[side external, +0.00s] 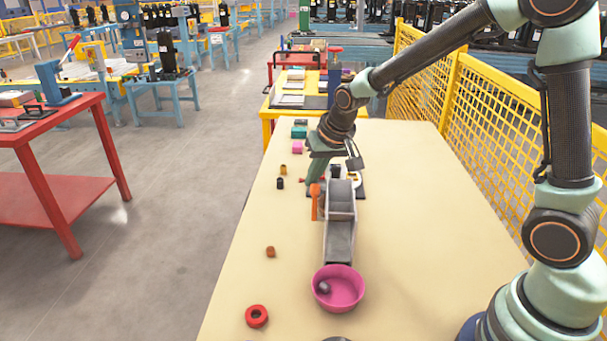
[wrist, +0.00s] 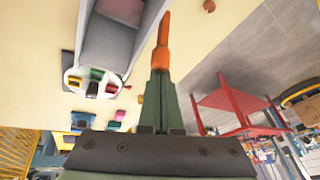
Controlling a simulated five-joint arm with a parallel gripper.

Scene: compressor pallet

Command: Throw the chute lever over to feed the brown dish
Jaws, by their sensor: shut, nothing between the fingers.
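The grey chute (side external: 340,225) stands on the cream table and slopes down toward a magenta bowl (side external: 341,290), which holds one dark piece. The orange lever (side external: 315,203) stands at the left side of the chute's upper part; it also shows in the wrist view (wrist: 162,45). My gripper (side external: 315,181) has green fingers, shut and empty, at the lever's upper end. In the wrist view the fingertips (wrist: 160,76) meet or overlap the lever; I cannot tell whether they touch. I cannot make out a brown dish; only a dark rim (side external: 337,339) shows at the bottom edge.
A white round holder (wrist: 88,84) with several coloured pieces sits by the chute's upper end. Small pieces lie left of the chute, including a brown one (side external: 270,252) and a red ring (side external: 257,316). A yellow mesh fence (side external: 480,120) runs along the right. The table's right part is clear.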

